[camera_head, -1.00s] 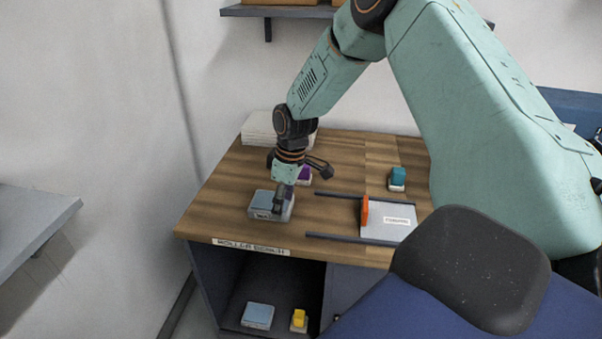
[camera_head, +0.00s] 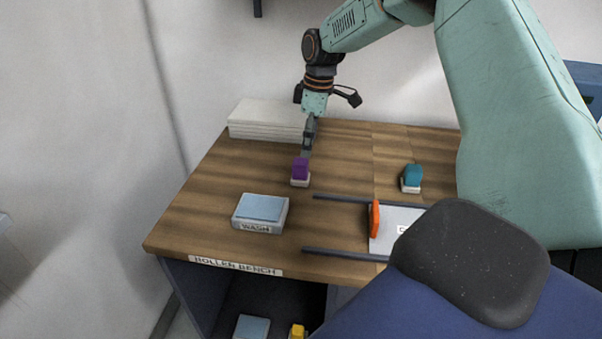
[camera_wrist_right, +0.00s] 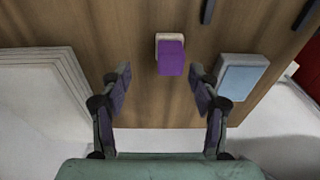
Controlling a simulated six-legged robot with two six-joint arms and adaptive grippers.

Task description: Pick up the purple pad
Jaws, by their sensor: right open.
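The purple pad (camera_head: 300,168) stands on a small pale base on the wooden bench, left of the middle. My right gripper (camera_head: 309,145) is above and just behind it, pointing down; in this view its near finger comes close to the pad's top. In the right wrist view the purple pad (camera_wrist_right: 171,57) lies just beyond the open fingertips of the right gripper (camera_wrist_right: 160,78), roughly between them but a little right of centre. Nothing is between the fingers. I cannot tell whether a finger touches the pad. My left gripper is not in view.
A blue-topped box marked WASH (camera_head: 260,213) sits front left of the pad. A teal pad (camera_head: 411,177) stands to the right. Two dark rails (camera_head: 345,254) and an orange block (camera_head: 375,218) lie front right. A white stack (camera_head: 265,122) is behind.

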